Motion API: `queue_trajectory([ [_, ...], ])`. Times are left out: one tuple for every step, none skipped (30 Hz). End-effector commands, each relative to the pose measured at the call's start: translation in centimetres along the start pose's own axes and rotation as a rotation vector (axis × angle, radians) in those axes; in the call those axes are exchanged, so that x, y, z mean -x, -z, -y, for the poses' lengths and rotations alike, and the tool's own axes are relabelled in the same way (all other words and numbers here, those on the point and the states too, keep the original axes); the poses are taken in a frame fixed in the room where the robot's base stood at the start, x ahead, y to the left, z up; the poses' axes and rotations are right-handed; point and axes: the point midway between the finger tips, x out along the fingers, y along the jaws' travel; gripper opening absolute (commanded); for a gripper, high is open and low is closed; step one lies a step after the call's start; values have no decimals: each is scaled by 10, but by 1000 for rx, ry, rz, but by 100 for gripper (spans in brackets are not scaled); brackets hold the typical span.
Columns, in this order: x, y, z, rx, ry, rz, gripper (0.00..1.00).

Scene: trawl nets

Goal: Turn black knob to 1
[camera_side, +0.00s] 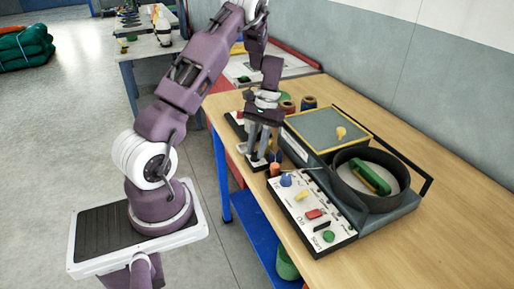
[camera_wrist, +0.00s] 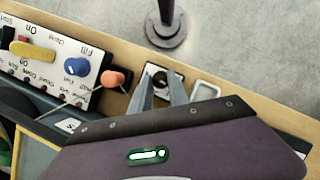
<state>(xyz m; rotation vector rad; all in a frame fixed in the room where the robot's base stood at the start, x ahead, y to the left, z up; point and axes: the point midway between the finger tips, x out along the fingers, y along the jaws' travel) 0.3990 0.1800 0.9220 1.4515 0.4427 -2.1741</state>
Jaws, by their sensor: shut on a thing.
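The black knob (camera_wrist: 161,79) sits on a small white plate at the bench edge in the wrist view. My gripper (camera_wrist: 162,88) has one finger on each side of the knob and is shut on it. In the side view my gripper (camera_side: 263,158) points down at the bench's near-left edge, beside the control box. There the fingers largely hide the knob. I cannot read any number marking by the knob in either view.
An orange knob (camera_wrist: 114,78) stands close beside my gripper. The white control panel (camera_side: 298,208) carries a blue knob (camera_side: 286,180), a yellow handle (camera_side: 302,195) and red and green buttons. A black round tub (camera_side: 345,190) stands to the right. The bench (camera_side: 460,200) is bare at right.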

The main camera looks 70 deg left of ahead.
Motion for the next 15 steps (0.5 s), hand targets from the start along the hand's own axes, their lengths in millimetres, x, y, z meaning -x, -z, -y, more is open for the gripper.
queue_trajectory([
  [1,0,0,26,-12,-2,0],
  [1,0,1,43,-19,-3,0],
  [1,0,1,64,-28,-3,0],
  [1,0,1,79,-34,-3,0],
  [1,0,1,93,-40,-3,0],
  [1,1,1,109,-47,-3,0],
  [1,1,1,120,-51,-4,0],
  [1,0,1,130,-55,-4,0],
  [1,0,1,144,-60,-4,0],
  [1,0,1,152,-64,-4,0],
  [1,0,1,160,-67,-4,0],
  [1,1,1,168,-71,-4,0],
  [1,1,1,173,-73,-4,0],
  [1,1,1,178,-75,-4,0],
  [1,1,1,184,-78,-4,0],
])
